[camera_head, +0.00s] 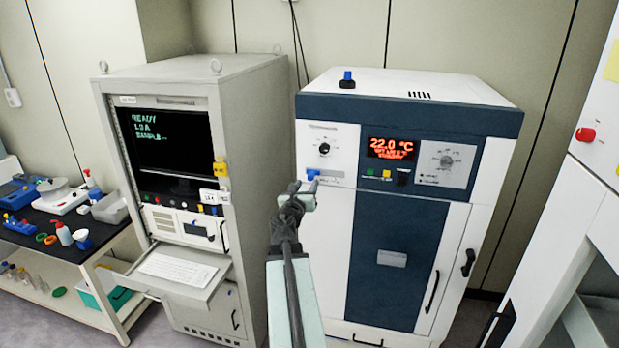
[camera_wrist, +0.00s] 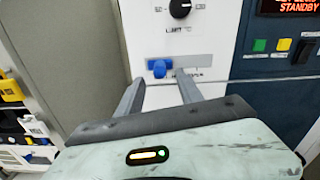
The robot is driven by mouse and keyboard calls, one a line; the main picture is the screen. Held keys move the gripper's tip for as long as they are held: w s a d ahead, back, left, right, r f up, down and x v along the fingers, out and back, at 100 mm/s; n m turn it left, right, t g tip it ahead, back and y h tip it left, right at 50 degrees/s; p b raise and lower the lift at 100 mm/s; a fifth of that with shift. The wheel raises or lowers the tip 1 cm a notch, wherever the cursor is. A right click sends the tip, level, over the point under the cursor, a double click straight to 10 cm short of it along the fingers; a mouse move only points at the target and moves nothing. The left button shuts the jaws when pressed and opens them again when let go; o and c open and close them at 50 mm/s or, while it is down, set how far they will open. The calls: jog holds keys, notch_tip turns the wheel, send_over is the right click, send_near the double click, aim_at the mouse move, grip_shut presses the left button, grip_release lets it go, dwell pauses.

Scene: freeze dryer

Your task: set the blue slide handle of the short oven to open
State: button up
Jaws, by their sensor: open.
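The short oven (camera_head: 405,200) is a white and dark blue cabinet with a red display reading 22.0 °C. Its blue slide handle (camera_head: 312,174) sits on a grey plate on the upper left of the front, below a black knob. In the wrist view the blue slide handle (camera_wrist: 158,68) is at the left part of the grey plate (camera_wrist: 195,62). My gripper (camera_wrist: 156,76) is open and empty, with its two fingers pointing at the panel on either side of the handle in the picture. Whether they touch the panel cannot be told. In the head view my gripper (camera_head: 301,187) partly covers the area just below the handle.
A tall grey cabinet (camera_head: 240,130) with a screen and a pulled-out keyboard shelf (camera_head: 180,270) stands left of the oven. A bench (camera_head: 95,245) with small items is at the far left. A white unit with a red knob (camera_head: 585,134) is at the right.

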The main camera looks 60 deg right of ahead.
aim_at(310, 179)
jog(key=x, duration=0.6)
jog(key=shift+c, duration=0.2)
grip_shut()
dwell(1.0)
